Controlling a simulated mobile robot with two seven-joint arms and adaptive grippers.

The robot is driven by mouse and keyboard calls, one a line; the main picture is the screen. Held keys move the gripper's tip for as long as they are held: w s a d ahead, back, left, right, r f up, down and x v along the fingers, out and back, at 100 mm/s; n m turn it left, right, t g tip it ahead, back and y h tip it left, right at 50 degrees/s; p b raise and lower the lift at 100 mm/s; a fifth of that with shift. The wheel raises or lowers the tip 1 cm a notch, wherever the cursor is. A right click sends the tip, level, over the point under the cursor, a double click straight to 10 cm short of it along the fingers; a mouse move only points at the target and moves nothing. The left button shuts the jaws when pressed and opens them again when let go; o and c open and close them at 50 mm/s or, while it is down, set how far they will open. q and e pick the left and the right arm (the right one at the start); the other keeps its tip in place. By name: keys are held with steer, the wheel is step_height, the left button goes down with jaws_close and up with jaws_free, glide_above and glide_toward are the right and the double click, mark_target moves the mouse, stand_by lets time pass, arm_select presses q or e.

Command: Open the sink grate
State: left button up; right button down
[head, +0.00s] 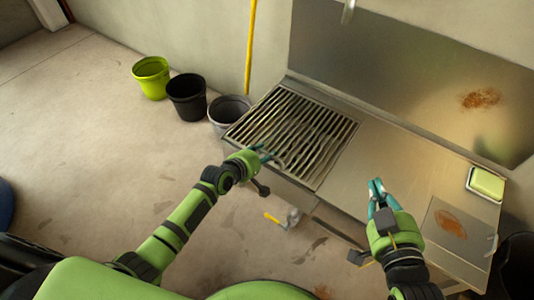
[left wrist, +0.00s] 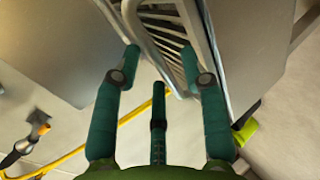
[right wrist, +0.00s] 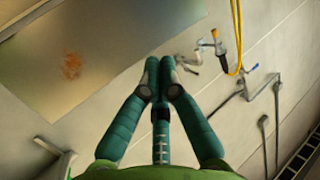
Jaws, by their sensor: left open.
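The sink grate (head: 290,128) is a panel of parallel metal bars, lying in the left part of the steel sink counter (head: 385,165). It looks flat and closed in the head view. My left gripper (head: 266,153) is open at the grate's front left edge. In the left wrist view, the grate's rim and bars (left wrist: 165,38) show close to and between the two spread fingertips; I cannot tell whether they touch. My right gripper (head: 376,184) is above the counter, right of the grate. In the right wrist view its fingertips (right wrist: 160,62) meet with nothing between them.
Three buckets, yellow-green (head: 151,77), black (head: 187,97) and grey (head: 230,112), stand left of the sink. A yellow hose (head: 250,45) hangs on the wall. A green sponge (head: 487,183) sits in a tray at the counter's right.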

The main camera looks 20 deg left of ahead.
arm_select(q)
steer(key=shift+b+x, duration=0.7)
steer(key=shift+x, duration=0.35)
steer(key=shift+w+d, duration=0.1)
arm_select(e)
step_height(320, 180, up, 10)
steer(key=a+n+t+y, duration=0.1)
steer(key=a+t+y, duration=0.1)
steer(key=t, duration=0.3)
steer(key=shift+s+a+f+y, duration=0.2)
steer(key=shift+s+a+y, duration=0.2)
steer(key=shift+y, duration=0.2)
arm_select(q)
steer(key=shift+f, duration=0.1)
jaws_close()
